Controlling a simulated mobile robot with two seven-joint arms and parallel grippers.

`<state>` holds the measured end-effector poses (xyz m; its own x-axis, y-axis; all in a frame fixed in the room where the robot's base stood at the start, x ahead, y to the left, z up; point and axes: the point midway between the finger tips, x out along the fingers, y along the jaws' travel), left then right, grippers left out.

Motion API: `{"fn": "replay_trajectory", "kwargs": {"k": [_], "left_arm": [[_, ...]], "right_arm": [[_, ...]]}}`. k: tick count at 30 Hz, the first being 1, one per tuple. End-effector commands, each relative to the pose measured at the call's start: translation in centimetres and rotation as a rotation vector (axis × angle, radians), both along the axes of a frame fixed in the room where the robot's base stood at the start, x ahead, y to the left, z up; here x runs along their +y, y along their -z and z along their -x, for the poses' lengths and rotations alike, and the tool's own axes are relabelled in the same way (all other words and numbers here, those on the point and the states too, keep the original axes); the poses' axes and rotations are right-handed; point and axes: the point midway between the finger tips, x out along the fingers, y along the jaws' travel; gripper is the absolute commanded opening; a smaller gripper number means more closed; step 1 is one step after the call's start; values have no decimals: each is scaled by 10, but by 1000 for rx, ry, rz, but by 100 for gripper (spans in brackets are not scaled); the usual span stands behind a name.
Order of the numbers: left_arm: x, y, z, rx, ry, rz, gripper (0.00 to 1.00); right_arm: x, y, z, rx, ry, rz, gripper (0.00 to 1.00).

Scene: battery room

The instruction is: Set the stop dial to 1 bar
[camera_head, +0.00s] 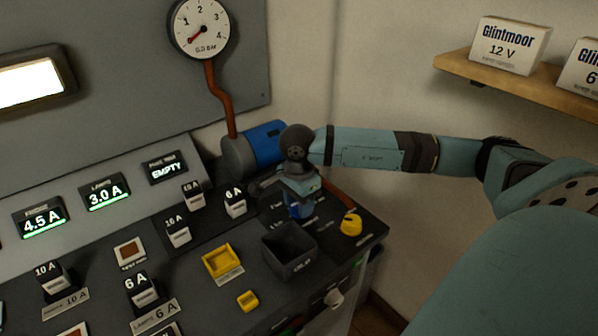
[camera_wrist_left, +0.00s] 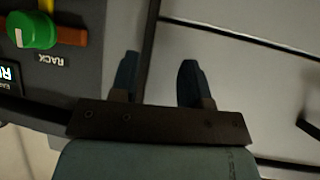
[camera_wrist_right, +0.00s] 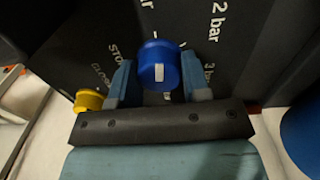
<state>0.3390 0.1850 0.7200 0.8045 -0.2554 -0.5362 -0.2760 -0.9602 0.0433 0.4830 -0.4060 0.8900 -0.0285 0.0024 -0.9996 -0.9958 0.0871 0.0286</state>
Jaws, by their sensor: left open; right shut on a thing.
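The stop dial (camera_wrist_right: 160,62) is a blue round knob with a white mark on its side, on a dark panel lettered "2 bar" and "3 bar". My right gripper (camera_wrist_right: 160,82) is shut on it, one finger on each side. In the head view, the dial (camera_head: 297,211) shows just below my right gripper (camera_head: 299,198), which hides part of it. I cannot tell which label the mark lines up with. The round gauge (camera_head: 200,27) has its red needle pointing lower left, below 1. My left gripper (camera_wrist_left: 157,78) is open and empty; the head view does not show it.
A yellow knob (camera_head: 351,224) is right of the dial, and an open dark bin (camera_head: 289,252) is in front. A green knob (camera_wrist_left: 33,30) labelled "RACK" is near my left gripper. A shelf (camera_head: 520,85) with boxes is at upper right.

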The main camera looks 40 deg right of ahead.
Motion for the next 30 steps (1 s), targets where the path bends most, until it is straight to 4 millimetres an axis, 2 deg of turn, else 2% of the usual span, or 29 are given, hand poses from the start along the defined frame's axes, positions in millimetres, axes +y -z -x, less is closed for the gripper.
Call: {"fn": "replay_trajectory", "kwargs": {"k": [12, 27, 28, 30], "left_arm": [[-3, 5, 0, -16, 5, 1, 43], [-4, 2, -1, -21, 4, 8, 43], [-4, 2, -1, -21, 4, 8, 43], [-4, 2, -1, -21, 4, 8, 43]], "right_arm": [[0, 0, 0, -1, -170, -1, 20], [0, -1, 0, -1, -189, 0, 20], [0, -1, 0, -1, -189, 0, 46], [0, -1, 0, -1, -189, 0, 62]]}}
